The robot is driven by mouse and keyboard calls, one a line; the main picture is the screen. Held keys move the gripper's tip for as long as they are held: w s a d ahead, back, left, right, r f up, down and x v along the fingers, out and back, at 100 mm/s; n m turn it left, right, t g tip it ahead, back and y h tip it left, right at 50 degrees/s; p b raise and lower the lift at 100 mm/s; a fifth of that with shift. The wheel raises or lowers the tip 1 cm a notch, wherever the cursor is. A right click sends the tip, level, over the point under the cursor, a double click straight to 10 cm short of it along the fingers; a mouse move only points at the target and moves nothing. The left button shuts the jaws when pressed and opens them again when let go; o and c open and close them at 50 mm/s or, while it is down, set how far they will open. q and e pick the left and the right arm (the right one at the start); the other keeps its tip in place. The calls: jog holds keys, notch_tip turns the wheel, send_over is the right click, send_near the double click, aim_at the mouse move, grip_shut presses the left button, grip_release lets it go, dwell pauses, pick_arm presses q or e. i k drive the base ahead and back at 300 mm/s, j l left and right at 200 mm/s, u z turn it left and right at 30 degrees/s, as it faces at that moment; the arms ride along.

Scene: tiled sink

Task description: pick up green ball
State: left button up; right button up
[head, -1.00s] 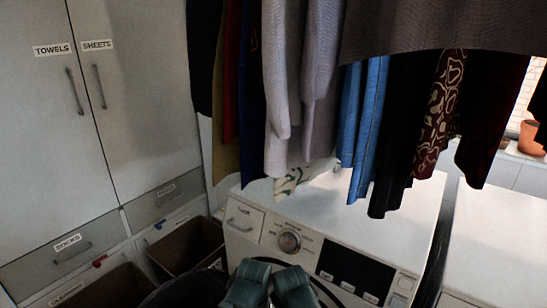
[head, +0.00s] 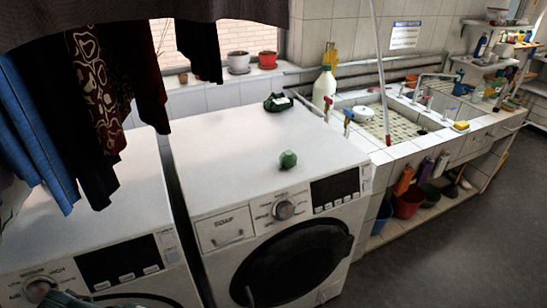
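A small green ball (head: 288,159), faceted in look, rests on the white top of the right-hand washing machine (head: 240,150), near its front edge above the control panel. A darker green item (head: 277,102) with a white patch lies farther back on the same top; I cannot tell what it is. Only a small teal piece of my own arm shows at the bottom left edge, far from the ball. I cannot tell which arm it is, and no gripper fingers are visible.
A second washing machine (head: 95,240) stands at left, with dark clothes (head: 100,90) hanging over it. A white bottle (head: 324,88) stands by the tiled sink (head: 390,130) at right. Buckets (head: 408,202) sit under the sink. The grey floor (head: 450,250) at front right is clear.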

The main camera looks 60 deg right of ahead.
aim_at(288, 159)
jog(key=l+z, duration=0.15)
jog(key=z, duration=2)
jog(key=i+l, duration=0.1)
jog(key=l, duration=0.15)
